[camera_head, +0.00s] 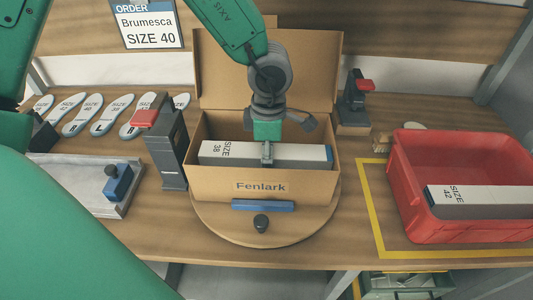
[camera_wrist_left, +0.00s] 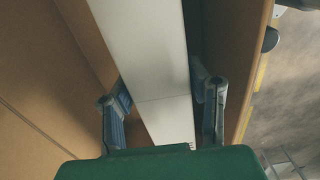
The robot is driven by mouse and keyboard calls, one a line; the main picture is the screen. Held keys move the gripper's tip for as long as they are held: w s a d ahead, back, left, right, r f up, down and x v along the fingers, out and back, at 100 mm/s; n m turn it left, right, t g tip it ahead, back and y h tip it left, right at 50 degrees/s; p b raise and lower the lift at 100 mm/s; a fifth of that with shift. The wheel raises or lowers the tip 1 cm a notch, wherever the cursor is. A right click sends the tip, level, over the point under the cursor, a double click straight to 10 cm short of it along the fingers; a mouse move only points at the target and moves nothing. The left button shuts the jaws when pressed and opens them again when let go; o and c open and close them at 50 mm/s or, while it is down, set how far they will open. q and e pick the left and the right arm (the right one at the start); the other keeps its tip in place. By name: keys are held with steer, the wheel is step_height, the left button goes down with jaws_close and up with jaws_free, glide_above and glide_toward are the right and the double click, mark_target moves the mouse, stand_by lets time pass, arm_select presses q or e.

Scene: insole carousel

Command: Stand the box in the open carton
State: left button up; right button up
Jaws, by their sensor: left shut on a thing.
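The open carton (camera_head: 215,185), marked Fenlark, stands on a round wooden turntable (camera_head: 305,233) with its lid raised at the back. A long white-and-grey box (camera_head: 293,152) labelled SIZE 38 lies lengthwise within the carton's opening; its lower part is hidden by the front wall. My left gripper (camera_head: 267,158) reaches down from above and is shut on this box near its middle. In the left wrist view, the fingers (camera_wrist_left: 163,100) sit on either side of the white box (camera_wrist_left: 150,50), between the carton's walls. Whether the box touches the carton's floor is hidden. My right gripper is not in view.
A red crate (camera_head: 400,190) at right holds another box (camera_head: 475,195), labelled SIZE 42. A dark post with a red top (camera_head: 168,150) stands close left of the carton. A dark stand (camera_head: 354,105) is behind right. Several insoles (camera_head: 90,107) lie at back left. An order sign (camera_head: 148,25) reads SIZE 40.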

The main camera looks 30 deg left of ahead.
arm_select(q)
steer(key=shift+d+r, duration=0.15)
steer(key=shift+d, duration=0.2)
steer(key=o, duration=0.9)
steer(key=shift+s+a+f, duration=0.1)
steer(key=shift+a+f, duration=0.1)
steer(key=shift+a, duration=0.05)
steer(key=shift+c, duration=0.2)
steer(key=o, duration=0.4)
steer(key=shift+a, duration=0.3)
steer(key=shift+a+f, duration=0.15)
steer(key=shift+a, duration=0.3)
steer(key=shift+d+r, duration=0.2)
steer(key=r, duration=0.2)
steer(key=d+r, duration=0.1)
steer(key=r, duration=0.3)
steer(key=shift+d+r+p, duration=0.1)
steer(key=shift+d+p, duration=0.15)
steer(key=shift+p, duration=0.1)
steer(key=shift+a+r, duration=0.2)
steer(key=shift+r, duration=2.8)
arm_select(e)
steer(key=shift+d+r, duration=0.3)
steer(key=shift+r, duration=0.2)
